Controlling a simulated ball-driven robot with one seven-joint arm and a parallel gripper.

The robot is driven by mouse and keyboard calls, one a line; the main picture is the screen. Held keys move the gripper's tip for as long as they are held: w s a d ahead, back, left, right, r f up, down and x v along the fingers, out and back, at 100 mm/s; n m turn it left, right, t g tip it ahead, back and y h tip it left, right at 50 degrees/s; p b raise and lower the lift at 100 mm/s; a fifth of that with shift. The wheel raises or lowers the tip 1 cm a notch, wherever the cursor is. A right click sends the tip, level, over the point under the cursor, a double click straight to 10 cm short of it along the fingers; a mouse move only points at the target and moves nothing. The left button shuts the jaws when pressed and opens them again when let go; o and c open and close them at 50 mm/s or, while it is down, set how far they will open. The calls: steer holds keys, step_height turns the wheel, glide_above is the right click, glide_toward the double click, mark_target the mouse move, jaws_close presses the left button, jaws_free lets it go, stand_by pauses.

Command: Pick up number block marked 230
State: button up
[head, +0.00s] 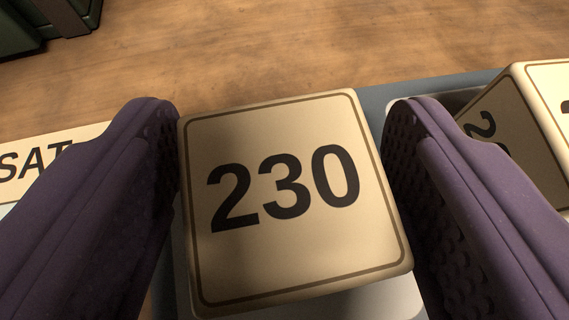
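The cream number block marked 230 (285,258) fills the middle of the head view, its printed face toward me, slightly tilted in the picture. My gripper (278,130) has its two purple fingers on either side of the block. The left finger is very close to the block's left edge, and I cannot tell whether it touches. At the right finger a narrow strip shows by the block's upper right edge, and lower down they come very close. Whether the fingers press on the block is not clear. The block's underside is hidden.
Another cream block (530,110) with a partly visible digit 2 stands at the right, close behind the right finger. A blue-grey tray (400,88) lies under the blocks. A card reading SAT (85,138) is at the left. The wooden surface (260,50) beyond is clear, with a dark green object (20,35) at upper left.

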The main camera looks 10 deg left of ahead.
steer(key=c, duration=0.7)
